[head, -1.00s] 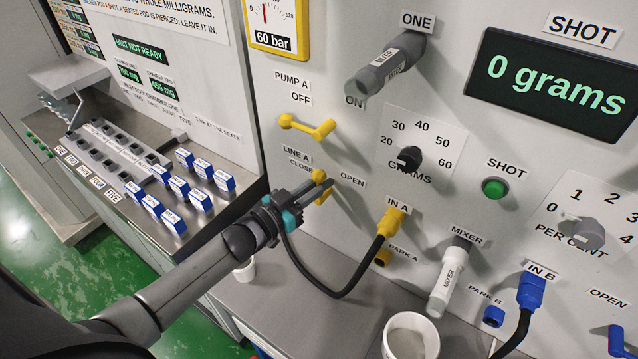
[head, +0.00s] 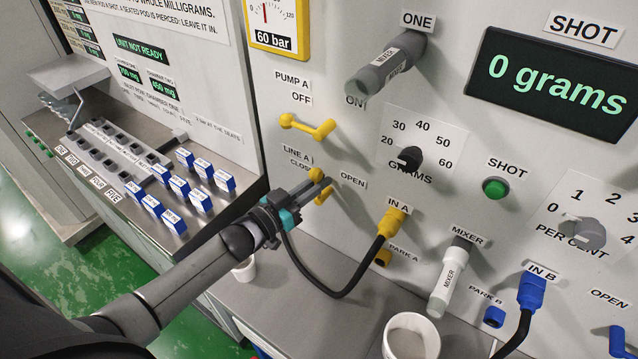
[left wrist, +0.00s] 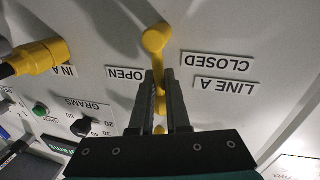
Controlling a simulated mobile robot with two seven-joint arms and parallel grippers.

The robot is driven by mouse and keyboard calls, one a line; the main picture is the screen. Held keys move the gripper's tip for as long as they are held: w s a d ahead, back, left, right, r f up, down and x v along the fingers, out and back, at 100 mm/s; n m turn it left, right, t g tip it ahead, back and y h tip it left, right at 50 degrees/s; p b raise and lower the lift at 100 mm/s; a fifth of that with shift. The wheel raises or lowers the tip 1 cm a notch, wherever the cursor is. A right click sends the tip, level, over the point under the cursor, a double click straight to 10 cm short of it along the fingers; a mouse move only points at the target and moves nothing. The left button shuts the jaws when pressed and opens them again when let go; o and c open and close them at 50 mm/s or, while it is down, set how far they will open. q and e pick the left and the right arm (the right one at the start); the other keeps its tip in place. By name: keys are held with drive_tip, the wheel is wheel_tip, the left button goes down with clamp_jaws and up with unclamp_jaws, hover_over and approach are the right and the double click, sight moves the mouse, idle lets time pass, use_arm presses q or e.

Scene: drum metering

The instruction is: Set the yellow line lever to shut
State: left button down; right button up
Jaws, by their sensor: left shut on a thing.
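The yellow line lever (head: 315,174) is on the upright panel under the LINE A label (head: 297,155), between the CLOSED and OPEN (head: 353,180) labels. My left gripper (head: 323,184) reaches it from the left and is shut on it. In the left wrist view, which is turned upside down, the lever's rounded yellow end (left wrist: 155,40) shows beyond the fingertips, and its bar runs down between the two fingers (left wrist: 161,80). The fingers hide part of the lever, and I cannot tell its exact angle. My right gripper is not in view.
The yellow pump A lever (head: 305,126) is just above. A yellow IN A plug (head: 393,222) with a black cable is at right. A white cup (head: 410,338) and a smaller one (head: 244,271) stand below.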

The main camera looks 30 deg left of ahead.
use_arm(q)
drive_tip(key=a+f+n+t+y+b, duration=0.2)
drive_tip(key=n+b, duration=0.5)
drive_tip(key=n, duration=1.2)
drive_tip(key=shift+w+a+f+t+y, duration=0.35)
drive_tip(key=shift+a+f+y, duration=0.25)
drive_tip(key=shift+a+f, duration=0.75)
drive_tip(key=shift+d+f, duration=0.15)
drive_tip(key=shift+f, duration=0.05)
drive_tip(key=shift+s, duration=0.1)
drive_tip(key=c, duration=0.9)
unclamp_jaws()
drive_tip(key=v, duration=1.5)
drive_tip(key=shift+s+f, duration=0.1)
